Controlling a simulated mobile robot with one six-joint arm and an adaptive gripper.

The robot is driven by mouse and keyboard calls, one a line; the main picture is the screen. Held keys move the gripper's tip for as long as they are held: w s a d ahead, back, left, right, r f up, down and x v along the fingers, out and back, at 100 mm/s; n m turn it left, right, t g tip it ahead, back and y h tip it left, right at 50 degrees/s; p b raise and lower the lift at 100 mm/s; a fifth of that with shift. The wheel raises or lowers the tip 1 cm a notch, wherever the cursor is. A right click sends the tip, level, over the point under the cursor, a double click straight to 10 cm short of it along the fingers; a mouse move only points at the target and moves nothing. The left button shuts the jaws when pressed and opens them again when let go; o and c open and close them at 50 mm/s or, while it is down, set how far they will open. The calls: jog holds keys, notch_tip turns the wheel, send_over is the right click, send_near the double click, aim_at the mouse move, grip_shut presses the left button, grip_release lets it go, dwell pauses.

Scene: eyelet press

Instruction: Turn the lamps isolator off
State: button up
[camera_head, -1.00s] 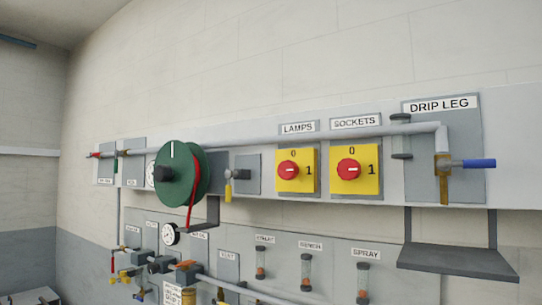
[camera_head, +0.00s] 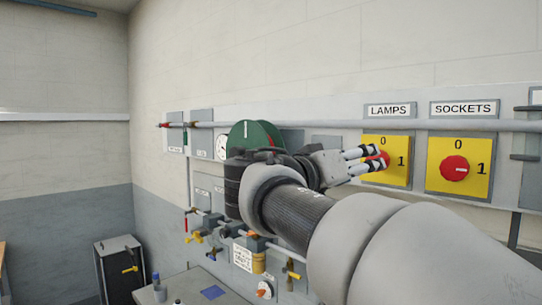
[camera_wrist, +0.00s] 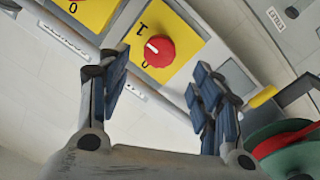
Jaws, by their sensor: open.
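The lamps isolator (camera_head: 400,175) is a yellow plate with a red knob (camera_head: 386,158), under the LAMPS label (camera_head: 390,110). In the head view my gripper (camera_head: 373,158) is in front of it and partly hides the knob. In the wrist view the lamps knob (camera_wrist: 161,52) shows between my open, empty fingers (camera_wrist: 160,66), apart from both as far as I can see. Its white mark points toward the 1 side, away from the 0. My left finger partly covers the lamps label.
The sockets isolator (camera_head: 456,168) is close on the right, its mark toward 1. A grey pipe (camera_head: 450,125) runs across the panel just above both isolators. A green reel (camera_head: 250,135) is on the left. Lower down are small valves and a dark box (camera_head: 118,262).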

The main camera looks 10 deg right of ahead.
jog(key=p+x, duration=0.2)
jog(key=x, duration=0.7)
jog(key=shift+w, duration=0.1)
jog(key=shift+c, duration=0.4)
jog(key=c, duration=1)
